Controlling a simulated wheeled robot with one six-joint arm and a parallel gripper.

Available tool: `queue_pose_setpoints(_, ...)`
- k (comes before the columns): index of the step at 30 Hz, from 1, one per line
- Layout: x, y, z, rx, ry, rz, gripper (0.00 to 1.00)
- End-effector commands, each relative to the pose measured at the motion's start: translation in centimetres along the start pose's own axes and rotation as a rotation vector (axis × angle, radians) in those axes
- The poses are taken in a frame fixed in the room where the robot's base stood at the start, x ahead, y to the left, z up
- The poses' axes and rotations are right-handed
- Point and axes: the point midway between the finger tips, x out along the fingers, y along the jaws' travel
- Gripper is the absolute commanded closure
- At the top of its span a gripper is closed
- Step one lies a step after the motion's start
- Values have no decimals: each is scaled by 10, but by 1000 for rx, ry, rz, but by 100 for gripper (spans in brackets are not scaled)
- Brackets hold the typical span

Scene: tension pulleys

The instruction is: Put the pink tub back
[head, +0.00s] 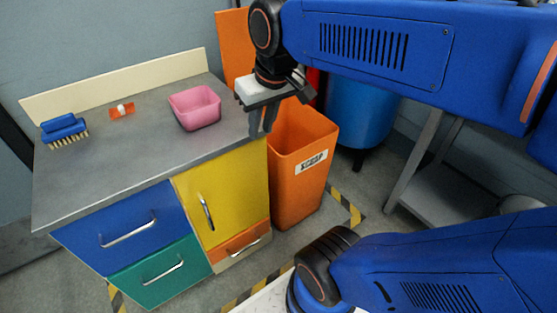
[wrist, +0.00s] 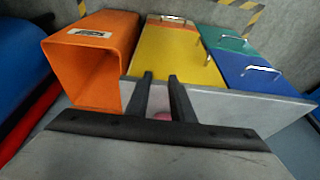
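The pink tub (head: 195,108) is a small open square tub. It stands upright on the grey worktop (head: 130,158), near its back right part, and looks empty. In the wrist view only a sliver of pink (wrist: 162,116) shows between my fingers; the rest is hidden. My gripper (head: 264,127) is at the right end of the worktop, to the right of the tub and apart from it, fingers pointing down. In the wrist view my gripper (wrist: 161,76) has a gap between its two dark fingers, with nothing held.
A blue brush (head: 64,129) and a small orange-and-white item (head: 122,110) lie on the worktop's left. An orange bin (head: 298,185) stands against the right of the cabinet, below my gripper. A blue drum (head: 362,110) stands behind. The worktop's front and middle are clear.

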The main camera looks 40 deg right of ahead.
Motion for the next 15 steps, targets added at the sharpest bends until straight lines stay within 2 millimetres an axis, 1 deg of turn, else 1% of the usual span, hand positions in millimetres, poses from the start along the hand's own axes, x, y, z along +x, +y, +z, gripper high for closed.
queue_pose_setpoints(1,6,0,18,-2,17,2,79)
queue_pose_setpoints(3,14,1,38,-4,41,6,79)
queue_pose_setpoints(6,26,2,60,-6,69,11,79)
queue_pose_setpoints(9,34,2,76,-8,86,14,79)
queue_pose_setpoints(12,39,2,83,-9,97,15,79)
queue_pose_setpoints(15,41,2,85,-9,100,15,79)
